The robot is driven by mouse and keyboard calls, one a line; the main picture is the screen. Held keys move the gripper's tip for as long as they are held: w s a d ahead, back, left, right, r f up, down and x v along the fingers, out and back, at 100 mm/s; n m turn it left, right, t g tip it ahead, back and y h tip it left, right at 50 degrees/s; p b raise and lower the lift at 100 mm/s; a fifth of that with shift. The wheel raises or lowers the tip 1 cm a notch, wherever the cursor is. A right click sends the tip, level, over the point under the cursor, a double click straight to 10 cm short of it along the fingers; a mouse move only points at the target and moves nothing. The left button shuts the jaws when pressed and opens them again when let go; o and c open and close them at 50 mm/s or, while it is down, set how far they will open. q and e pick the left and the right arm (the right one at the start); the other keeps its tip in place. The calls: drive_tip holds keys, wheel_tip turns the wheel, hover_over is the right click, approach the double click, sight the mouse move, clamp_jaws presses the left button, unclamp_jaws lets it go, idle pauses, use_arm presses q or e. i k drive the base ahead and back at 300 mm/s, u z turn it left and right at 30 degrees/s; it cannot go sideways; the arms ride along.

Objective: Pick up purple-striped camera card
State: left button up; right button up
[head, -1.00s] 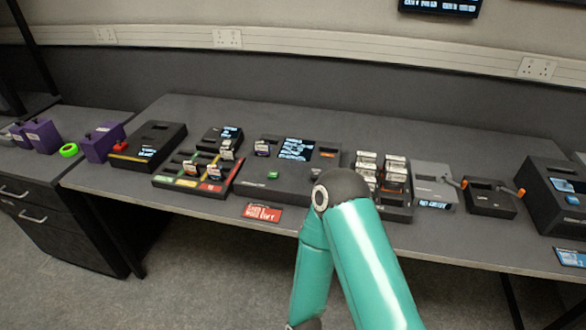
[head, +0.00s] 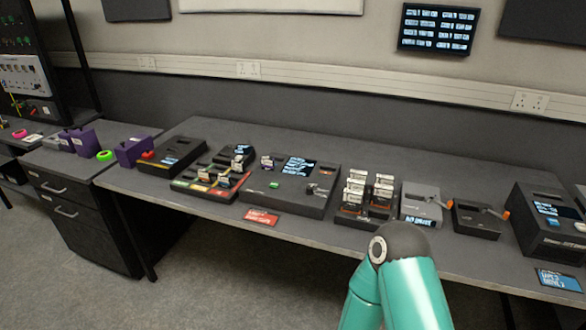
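A small white card with what looks like a purplish stripe (head: 267,162) stands upright at the left of the dark central console (head: 258,195). It is too small to be sure that it is the purple-striped camera card. More white-labelled cards (head: 382,188) stand in rows in a dark rack just right of the console. Several cards (head: 205,175) sit in a tray with coloured sections on the left. One of my arms shows as teal links at the bottom right, in front of the desk. Neither of my grippers is in the picture.
A red sign (head: 261,217) lies at the desk's front edge. A grey box (head: 421,203) and a dark box (head: 477,218) with orange-tipped parts stand right of the rack. Purple holders (head: 134,151) are at the left. The desk behind the devices is clear.

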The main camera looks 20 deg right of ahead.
sight(266, 164)
drive_tip(key=z, duration=0.3)
drive_tip(key=i, duration=1)
drive_tip(key=z, duration=0.05)
